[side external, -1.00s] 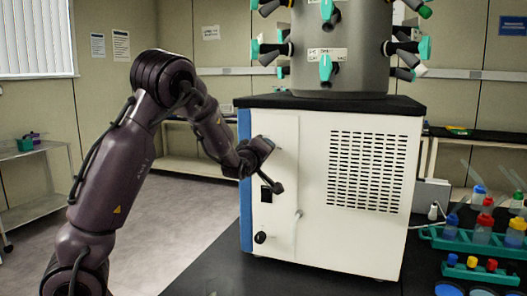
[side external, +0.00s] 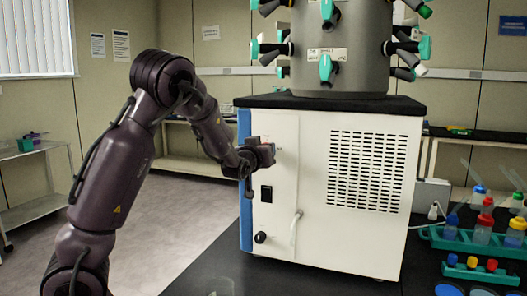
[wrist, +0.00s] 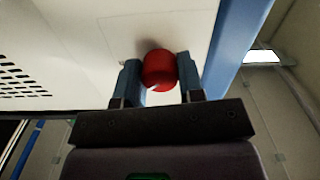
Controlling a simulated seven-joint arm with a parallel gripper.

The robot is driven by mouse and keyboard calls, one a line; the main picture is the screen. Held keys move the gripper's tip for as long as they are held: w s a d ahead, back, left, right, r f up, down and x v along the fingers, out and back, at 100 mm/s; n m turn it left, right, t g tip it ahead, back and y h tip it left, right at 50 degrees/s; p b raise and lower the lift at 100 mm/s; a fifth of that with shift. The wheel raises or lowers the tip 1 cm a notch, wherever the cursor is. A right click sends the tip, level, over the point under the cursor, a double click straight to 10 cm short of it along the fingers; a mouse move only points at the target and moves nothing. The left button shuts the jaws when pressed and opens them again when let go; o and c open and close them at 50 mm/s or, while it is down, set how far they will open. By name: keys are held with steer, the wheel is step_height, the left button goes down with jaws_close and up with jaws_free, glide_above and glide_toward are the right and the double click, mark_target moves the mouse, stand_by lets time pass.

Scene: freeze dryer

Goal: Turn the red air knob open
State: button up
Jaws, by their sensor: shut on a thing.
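The red air knob (wrist: 160,67) is a small round red knob on the white front panel of the freeze dryer (side external: 375,235). In the wrist view my gripper (wrist: 158,80) has one blue-grey finger on each side of the knob and is shut on it. In the side view my gripper (side external: 270,153) is at the upper left of the front panel and hides the knob. A small white mark shows on the knob's lower edge. How far the knob is turned cannot be told.
A grey drum (side external: 345,70) with teal valves stands on top. A green bottle rack (side external: 470,241) is at the right.

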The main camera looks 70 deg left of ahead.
steer(key=m, duration=0.4)
steer(key=shift+m, duration=1.8)
steer(key=shift+s+m, duration=0.1)
steer(key=shift+m, duration=0.2)
steer(key=o, duration=0.9)
steer(key=v, duration=1.3)
